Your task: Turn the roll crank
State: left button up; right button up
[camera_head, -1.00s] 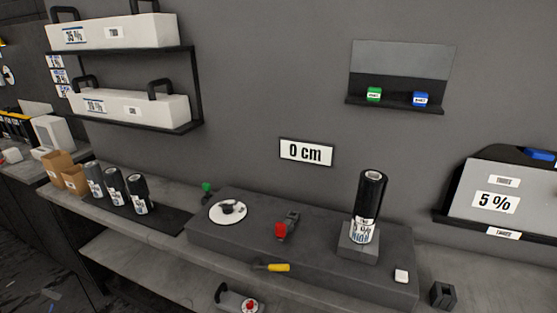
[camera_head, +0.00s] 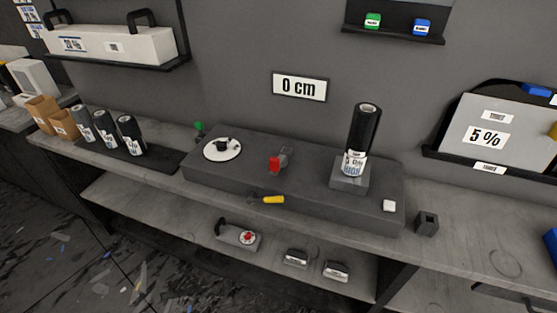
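The roll crank (camera_head: 267,199), a dark arm with a yellow handle, sticks out from the front face of the dark grey machine block (camera_head: 310,205). A black film roll (camera_head: 363,130) with a white label stands upright on a square holder at the block's right. A white round disc (camera_head: 222,149) with a black centre lies on the block's left. A red-tipped part (camera_head: 276,163) sits between them. Neither of my grippers is in view.
Several dark rolls (camera_head: 104,128) stand on a mat at the left. A device with a red knob (camera_head: 246,237) and two small boxes (camera_head: 296,258) lie on the lower shelf. The space before the crank looks clear.

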aim_at(275, 164)
jog(key=z, duration=0.6)
jog(key=k, duration=0.4)
jog(key=z, duration=0.75)
